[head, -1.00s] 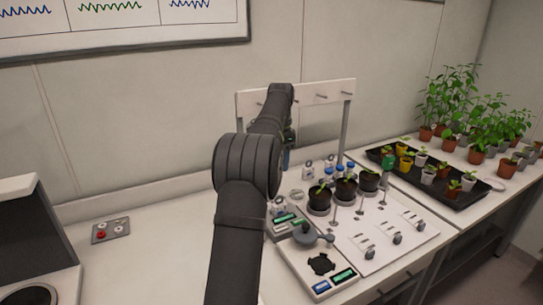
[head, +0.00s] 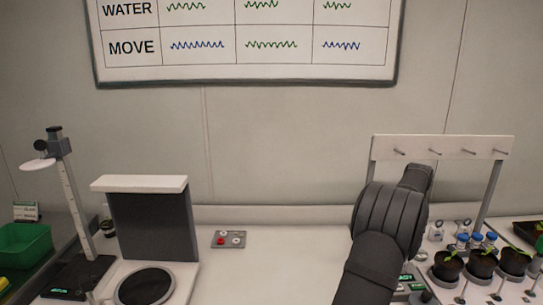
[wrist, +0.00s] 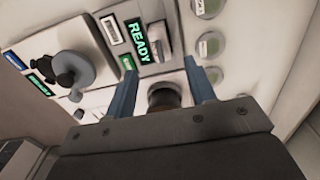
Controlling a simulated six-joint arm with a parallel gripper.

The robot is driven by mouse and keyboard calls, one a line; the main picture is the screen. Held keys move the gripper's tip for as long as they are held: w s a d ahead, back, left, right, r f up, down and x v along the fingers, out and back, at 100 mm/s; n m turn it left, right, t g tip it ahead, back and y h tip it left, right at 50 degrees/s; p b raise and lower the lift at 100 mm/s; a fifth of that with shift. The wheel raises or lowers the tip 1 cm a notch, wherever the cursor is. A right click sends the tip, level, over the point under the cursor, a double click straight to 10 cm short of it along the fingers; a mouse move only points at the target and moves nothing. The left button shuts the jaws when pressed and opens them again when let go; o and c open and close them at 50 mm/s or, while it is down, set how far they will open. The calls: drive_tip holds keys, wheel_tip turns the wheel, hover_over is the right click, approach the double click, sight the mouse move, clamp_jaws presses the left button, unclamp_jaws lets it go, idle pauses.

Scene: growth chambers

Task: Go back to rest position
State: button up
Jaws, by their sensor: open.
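My gripper (wrist: 163,92) shows in the wrist view with its two blue fingers apart and nothing held between them. A dark round-topped thing (wrist: 163,97) shows beyond the gap between the fingers; I cannot tell what it is. In the head view my dark arm reaches up in front of the peg rack, and it hides my gripper there.
A white peg rack (head: 440,148) stands behind my arm. Potted seedlings (head: 482,264) and blue-capped bottles (head: 462,241) stand to its right. A small button panel (head: 228,239) lies on the clear bench left of my arm. A height gauge (head: 70,200) stands at far left.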

wheel_tip(320, 180, down, 8)
idle(0.4)
wheel_tip(320, 180, up, 17)
wheel_tip(320, 180, down, 17)
drive_tip(key=shift+f, duration=0.1)
wheel_tip(320, 180, up, 8)
drive_tip(key=shift+f, duration=0.1)
drive_tip(key=shift+r, duration=0.7)
drive_tip(key=shift+c, duration=0.4)
idle(1.0)
